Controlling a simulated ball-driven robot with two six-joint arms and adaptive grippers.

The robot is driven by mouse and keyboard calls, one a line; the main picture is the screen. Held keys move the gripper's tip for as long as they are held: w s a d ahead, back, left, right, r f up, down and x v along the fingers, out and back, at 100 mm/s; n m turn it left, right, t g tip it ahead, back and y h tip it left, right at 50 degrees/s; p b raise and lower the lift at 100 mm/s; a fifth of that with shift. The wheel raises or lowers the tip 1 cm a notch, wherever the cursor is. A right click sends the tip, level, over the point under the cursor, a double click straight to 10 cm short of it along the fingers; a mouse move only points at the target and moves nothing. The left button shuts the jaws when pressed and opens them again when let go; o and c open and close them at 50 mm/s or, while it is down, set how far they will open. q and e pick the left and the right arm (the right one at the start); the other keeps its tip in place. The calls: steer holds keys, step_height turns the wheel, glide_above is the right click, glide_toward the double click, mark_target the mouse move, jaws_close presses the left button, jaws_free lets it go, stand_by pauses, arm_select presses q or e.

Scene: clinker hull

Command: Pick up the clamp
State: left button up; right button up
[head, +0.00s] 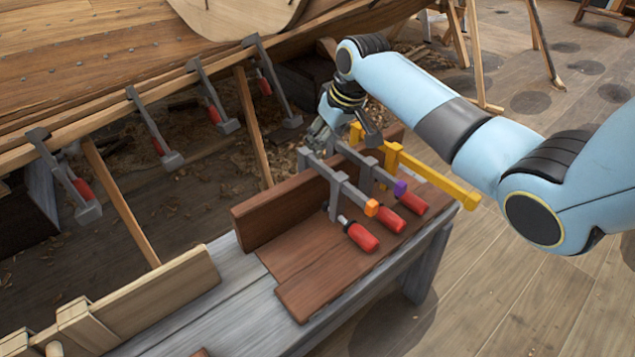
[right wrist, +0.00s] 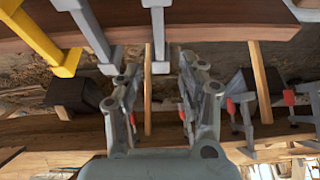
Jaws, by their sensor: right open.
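Three clamps with red handles sit over a dark wooden board on the bench. One is grey with an orange end (head: 338,182), one grey with a purple end (head: 372,168), and one yellow (head: 430,177). My right gripper (head: 318,132) is at the far ends of the grey clamps, behind the upright board. In the right wrist view my right gripper (right wrist: 160,82) is open, and the end of a grey clamp (right wrist: 160,45) shows between its fingers, with no clear grip on it. The yellow clamp (right wrist: 45,42) is to the left there. My left gripper is not in view.
The grey bench (head: 190,310) carries the upright brown board (head: 285,208) and a pale wooden block (head: 150,295). Several other clamps hang along the wooden hull (head: 90,60). Thin wooden props (head: 120,200) stand under it. The floor at right is mostly clear.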

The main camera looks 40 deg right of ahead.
mark_target(320, 163)
steer(key=shift+w+f, duration=0.25)
steer(key=shift+f, duration=0.4)
steer(key=shift+w+f, duration=0.1)
steer(key=shift+f, duration=0.15)
steer(key=x, duration=0.1)
steer(key=b+x, duration=0.1)
steer(key=x, duration=0.1)
steer(key=s+b+x, duration=0.1)
steer(key=shift+w+f, duration=0.2)
steer(key=shift+f, duration=0.3)
steer(key=shift+w+f+b, duration=0.1)
steer(key=shift+f+b, duration=0.1)
steer(key=shift+b, duration=0.15)
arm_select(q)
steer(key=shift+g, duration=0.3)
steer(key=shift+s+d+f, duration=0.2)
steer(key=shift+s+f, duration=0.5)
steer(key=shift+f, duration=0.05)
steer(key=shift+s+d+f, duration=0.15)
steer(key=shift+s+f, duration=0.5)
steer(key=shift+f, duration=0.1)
arm_select(e)
steer(key=shift+r, duration=0.1)
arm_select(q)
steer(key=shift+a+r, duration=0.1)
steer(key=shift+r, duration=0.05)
arm_select(e)
steer(key=shift+f, duration=0.25)
jaws_close()
